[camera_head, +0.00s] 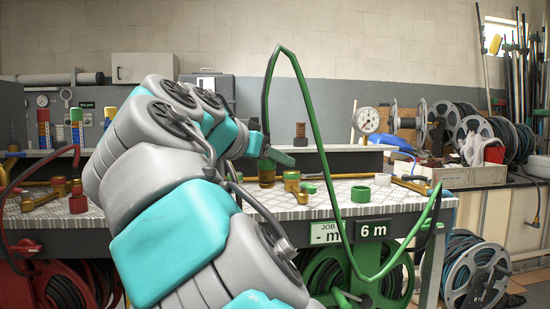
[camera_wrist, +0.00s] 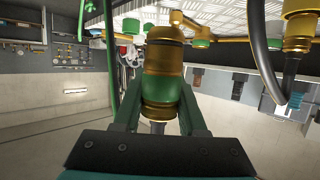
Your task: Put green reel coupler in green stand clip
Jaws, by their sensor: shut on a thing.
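My gripper (camera_wrist: 160,100) is shut on a brass coupler with a green band, the green reel coupler (camera_wrist: 162,60), seen large in the wrist view. In the head view my gripper (camera_head: 272,152) is above the patterned bench top, partly hidden by my arm. A green hose (camera_head: 312,108) rises in a tall loop near my gripper and comes down in front of the bench. The green reel (camera_head: 352,272) sits under the bench. I cannot tell for sure which part is the green stand clip.
Brass fittings (camera_head: 292,182) stand on the bench (camera_head: 335,204) near my gripper. Grey reels crowd the right.

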